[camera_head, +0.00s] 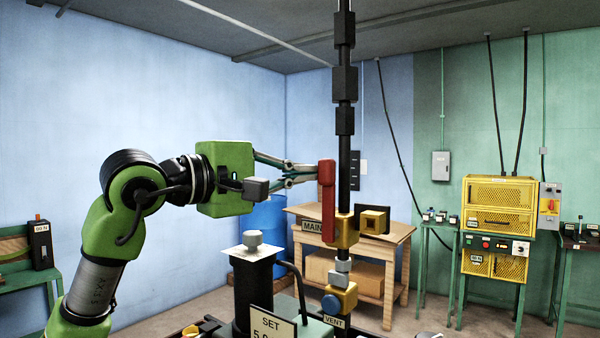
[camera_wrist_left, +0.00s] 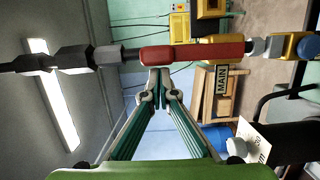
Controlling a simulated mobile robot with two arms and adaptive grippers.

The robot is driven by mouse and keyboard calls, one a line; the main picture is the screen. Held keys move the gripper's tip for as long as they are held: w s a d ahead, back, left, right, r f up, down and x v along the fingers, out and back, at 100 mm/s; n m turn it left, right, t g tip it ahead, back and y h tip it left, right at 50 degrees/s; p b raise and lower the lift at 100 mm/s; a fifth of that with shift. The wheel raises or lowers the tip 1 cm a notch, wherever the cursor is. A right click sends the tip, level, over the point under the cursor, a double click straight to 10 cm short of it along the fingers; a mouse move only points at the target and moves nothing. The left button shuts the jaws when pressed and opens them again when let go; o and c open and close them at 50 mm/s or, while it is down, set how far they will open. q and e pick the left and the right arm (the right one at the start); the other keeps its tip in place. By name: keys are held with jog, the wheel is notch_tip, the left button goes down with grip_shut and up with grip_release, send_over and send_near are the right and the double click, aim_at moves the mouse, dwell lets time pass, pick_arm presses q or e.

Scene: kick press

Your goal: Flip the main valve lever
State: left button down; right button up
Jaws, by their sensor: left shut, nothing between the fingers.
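In the left wrist view the lever (camera_wrist_left: 192,52) lies across the picture, just beyond the closed fingertips (camera_wrist_left: 159,72). My right gripper is not in view.
Below the main valve is a lower yellow valve with a blue knob (camera_head: 332,304) and a "VENT" label (camera_head: 333,321). A black post (camera_head: 252,290) with a "SET" sign (camera_head: 272,325) stands below my left arm. A wooden bench (camera_head: 390,240) and a yellow machine (camera_head: 498,210) stand behind.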

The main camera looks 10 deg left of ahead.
aim_at(323, 169)
pick_arm(q)
jog(key=shift+d, duration=0.1)
jog(key=shift+s+d+r+m, duration=0.15)
jog(key=shift+d+m, duration=0.05)
jog(key=shift+m, duration=0.2)
jog(key=shift+s+d+r+m+g+p, duration=0.15)
jog(key=shift+s+d+m+p, duration=0.1)
jog(key=shift+d+m, duration=0.35)
jog(key=shift+s+d+r+m+g+p, duration=0.15)
jog(key=shift+s+d+m+p, duration=0.1)
jog(key=shift+d+m, duration=0.35)
jog(key=s+d+f+m+y+b, duration=0.4)
jog(key=d+f+m+b, duration=0.2)
jog(key=d+f+m, duration=0.2)
jog(key=shift+d+f+m, duration=0.3)
jog(key=shift+d+m, duration=0.75)
jog(key=shift+m, duration=0.65)
jog(key=shift+s+d+f, duration=0.1)
jog(key=shift+f, duration=0.1)
